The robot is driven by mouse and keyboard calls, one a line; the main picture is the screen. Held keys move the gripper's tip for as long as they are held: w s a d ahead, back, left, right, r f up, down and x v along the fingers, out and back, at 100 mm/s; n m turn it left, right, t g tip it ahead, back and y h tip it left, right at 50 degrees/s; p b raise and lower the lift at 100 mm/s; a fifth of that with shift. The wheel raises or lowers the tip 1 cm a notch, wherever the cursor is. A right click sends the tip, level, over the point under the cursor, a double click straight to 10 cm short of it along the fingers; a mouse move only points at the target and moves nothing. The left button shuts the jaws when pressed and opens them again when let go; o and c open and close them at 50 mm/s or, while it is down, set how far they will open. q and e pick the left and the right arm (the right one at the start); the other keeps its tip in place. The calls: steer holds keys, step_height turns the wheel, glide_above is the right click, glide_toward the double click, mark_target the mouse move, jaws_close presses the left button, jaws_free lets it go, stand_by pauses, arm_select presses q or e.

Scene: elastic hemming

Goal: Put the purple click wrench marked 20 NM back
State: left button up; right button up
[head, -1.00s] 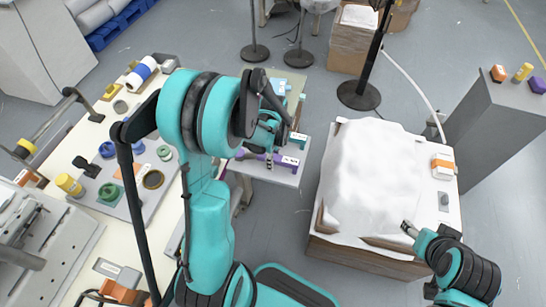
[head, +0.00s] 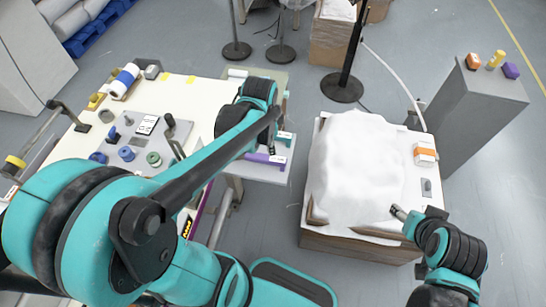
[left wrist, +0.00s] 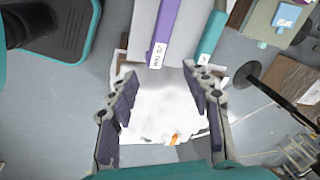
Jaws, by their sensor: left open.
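A purple wrench (head: 262,159) with a white label lies on the small side shelf right of the table. In the left wrist view the purple wrench (left wrist: 167,22) runs down from the top edge, its label (left wrist: 158,54) seeming to read 20 NM. A teal wrench (left wrist: 213,34) lies beside it on the right. My left gripper (left wrist: 160,82) is open and empty, its fingertips short of the label end. In the head view its fingers are hidden behind my arm. My right gripper (head: 399,213) is by the white cloth's lower right edge; its jaws are too small to read.
A white cloth heap (head: 360,165) covers a box stand at the right. A grey pedestal (head: 470,115) carries small coloured objects. The left table (head: 190,93) holds a grey tray (head: 112,125) with several round pieces. A black pole stand (head: 342,88) is behind the cloth stand.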

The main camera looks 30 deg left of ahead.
arm_select(q)
steer(key=s+d+r+n+t, duration=0.4)
steer(key=s+d+r+n, duration=0.1)
steer(key=s+n, duration=0.3)
steer(key=shift+s+d+r+n+t, duration=0.15)
steer(key=shift+s+d+n+t, duration=0.15)
steer(key=shift+d+n, duration=0.45)
steer(key=shift+a, duration=0.2)
